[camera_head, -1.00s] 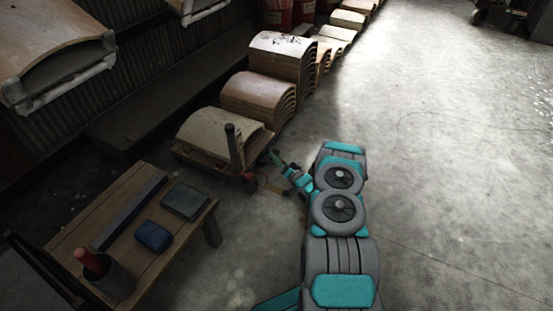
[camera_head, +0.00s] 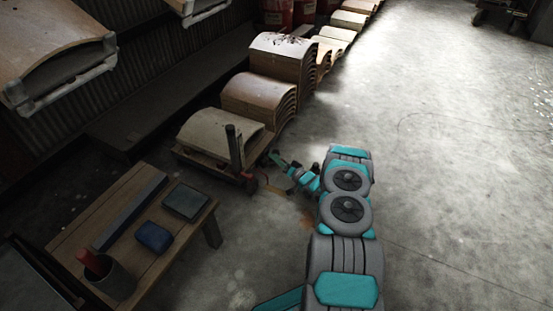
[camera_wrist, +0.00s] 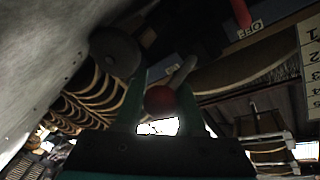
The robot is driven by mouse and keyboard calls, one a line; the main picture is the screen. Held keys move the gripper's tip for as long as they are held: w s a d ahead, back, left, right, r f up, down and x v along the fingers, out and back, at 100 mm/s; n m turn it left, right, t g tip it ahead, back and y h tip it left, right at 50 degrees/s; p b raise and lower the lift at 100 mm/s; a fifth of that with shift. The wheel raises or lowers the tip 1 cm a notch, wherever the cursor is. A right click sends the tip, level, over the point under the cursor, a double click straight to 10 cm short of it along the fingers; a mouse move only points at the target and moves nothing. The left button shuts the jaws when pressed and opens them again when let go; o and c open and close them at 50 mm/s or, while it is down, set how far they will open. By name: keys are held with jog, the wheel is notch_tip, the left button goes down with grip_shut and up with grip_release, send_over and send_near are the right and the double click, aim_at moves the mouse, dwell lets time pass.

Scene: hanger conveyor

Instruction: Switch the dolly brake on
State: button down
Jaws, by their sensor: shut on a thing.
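The dolly (camera_head: 182,154) stands low on the floor under a curved pale panel (camera_head: 215,133), with a dark upright post (camera_head: 235,147) at its near right corner. My gripper (camera_head: 274,158) is at the dolly's right side, close to the wheel (camera_head: 250,184). In the wrist view, a round red knob (camera_wrist: 160,99) sits between the two teal fingers of my gripper (camera_wrist: 160,92), which are shut on it. A grey curved bar (camera_wrist: 182,74) shows just behind the knob. The knob is too small to make out in the head view, and the brake's setting cannot be read.
A wooden bench (camera_head: 150,205) stands at the lower left with a blue box (camera_head: 153,237), a grey block (camera_head: 186,201) and a dark can (camera_head: 114,284). Stacks of curved panels (camera_head: 258,98) line up behind the dolly. The floor (camera_head: 440,150) to the right is open.

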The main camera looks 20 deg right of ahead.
jog(key=c, duration=0.5)
grip_release()
jog(key=p+v, duration=0.1)
jog(key=v, duration=0.6)
jog(key=shift+s+d, duration=0.15)
jog(key=shift+s, duration=0.2)
